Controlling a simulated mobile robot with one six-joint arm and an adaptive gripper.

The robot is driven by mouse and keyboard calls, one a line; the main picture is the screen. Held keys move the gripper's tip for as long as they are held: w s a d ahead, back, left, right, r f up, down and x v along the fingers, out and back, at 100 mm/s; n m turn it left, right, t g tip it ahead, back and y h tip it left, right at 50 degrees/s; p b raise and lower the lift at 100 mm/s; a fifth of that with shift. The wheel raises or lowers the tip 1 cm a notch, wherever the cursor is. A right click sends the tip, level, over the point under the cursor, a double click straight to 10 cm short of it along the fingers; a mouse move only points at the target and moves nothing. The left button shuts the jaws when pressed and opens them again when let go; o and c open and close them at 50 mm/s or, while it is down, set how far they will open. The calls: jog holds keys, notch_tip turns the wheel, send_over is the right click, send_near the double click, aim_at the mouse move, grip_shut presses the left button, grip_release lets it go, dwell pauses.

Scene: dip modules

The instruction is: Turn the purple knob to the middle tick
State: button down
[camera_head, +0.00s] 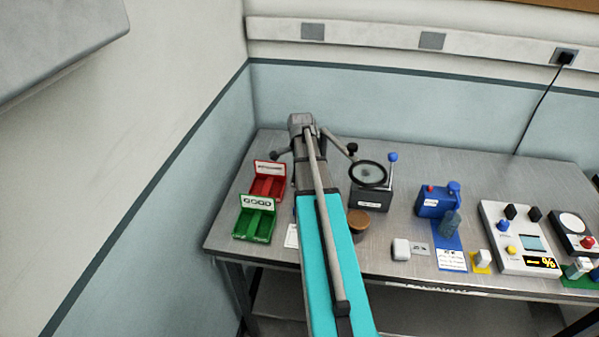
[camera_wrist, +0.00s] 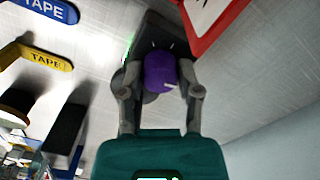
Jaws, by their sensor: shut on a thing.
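In the wrist view the purple knob (camera_wrist: 159,72) sits on a dark panel (camera_wrist: 178,36). My gripper (camera_wrist: 161,78) has one finger on each side of the knob and is shut on it. A short white mark shows on the knob's lower right side. Small white ticks show on the panel just beyond the knob; some may be hidden by it, and I cannot tell which one is the middle.
A red tray (camera_head: 268,187) and a green tray (camera_head: 256,223) stand left of my arm. A magnifier (camera_head: 368,174), a brown-topped round container (camera_head: 358,223) and a blue device (camera_head: 433,205) stand to the right. Blue (camera_wrist: 46,10) and yellow (camera_wrist: 46,58) TAPE labels show in the wrist view.

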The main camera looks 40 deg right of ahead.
jog(key=shift+m, duration=0.7)
jog(key=shift+s, duration=0.1)
jog(key=shift+c, duration=2)
grip_release()
jog(key=shift+d, duration=0.1)
jog(key=shift+o, duration=0.5)
